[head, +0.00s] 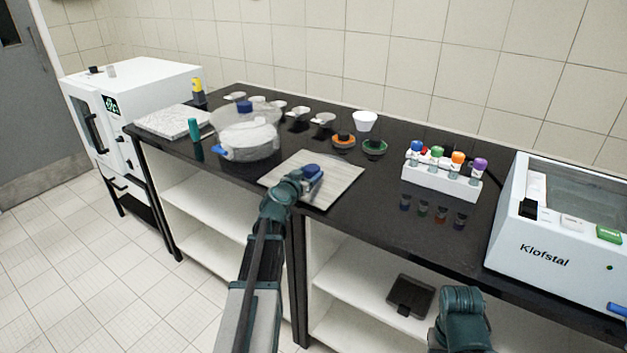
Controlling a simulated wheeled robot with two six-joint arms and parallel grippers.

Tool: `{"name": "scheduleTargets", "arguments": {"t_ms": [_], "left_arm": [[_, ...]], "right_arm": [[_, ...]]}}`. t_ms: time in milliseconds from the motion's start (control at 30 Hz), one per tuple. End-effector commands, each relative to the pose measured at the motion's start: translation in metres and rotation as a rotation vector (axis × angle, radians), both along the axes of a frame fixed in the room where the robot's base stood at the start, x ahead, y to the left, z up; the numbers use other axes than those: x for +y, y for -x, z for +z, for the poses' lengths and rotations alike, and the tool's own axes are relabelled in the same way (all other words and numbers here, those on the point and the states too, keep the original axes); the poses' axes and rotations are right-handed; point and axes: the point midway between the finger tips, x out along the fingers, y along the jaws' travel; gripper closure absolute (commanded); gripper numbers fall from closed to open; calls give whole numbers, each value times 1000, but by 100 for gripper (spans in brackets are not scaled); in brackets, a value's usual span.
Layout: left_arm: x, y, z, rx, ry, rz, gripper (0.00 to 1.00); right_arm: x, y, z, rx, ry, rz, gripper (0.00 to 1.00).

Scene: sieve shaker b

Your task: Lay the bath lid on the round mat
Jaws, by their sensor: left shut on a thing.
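A flat, pale, square panel (338,183), which looks like the bath lid, is at the front middle of the black bench. My left gripper (311,174) is over it, shut on its blue handle, and my wrist hides part of its left side. I cannot tell whether the panel touches the bench or hangs just above it. I cannot pick out the round mat; the panel may hide it. My right arm shows at the bottom right, but its fingers do not show.
A lidded clear vessel (246,139) stands left of the panel. Corks with an orange ring (343,141) and a green ring (374,148) lie behind it. A white vial rack (441,181) and the white Klofstal bath (545,232) stand right. Bare bench lies between panel and rack.

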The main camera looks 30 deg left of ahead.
Motion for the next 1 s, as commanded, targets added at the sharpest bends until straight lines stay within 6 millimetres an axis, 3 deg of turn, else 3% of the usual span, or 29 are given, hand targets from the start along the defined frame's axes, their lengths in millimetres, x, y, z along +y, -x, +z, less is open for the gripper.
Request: {"name": "scheduleTargets", "arguments": {"t_ms": [300,333,467,833,1000], "left_arm": [[0,0,-2,-1,0,1,100],[0,0,-1,0,-1,0,31],[0,0,-1,0,-1,0,7],[0,0,3,0,-1,0,4],[-4,28,8,0,-1,2,4]], "right_arm": [[0,0,-2,0,0,0,50],[0,0,-1,0,0,0,50],[0,0,-1,0,0,0,50],[0,0,3,0,0,0,50],[0,0,8,0,0,0,50]]}}
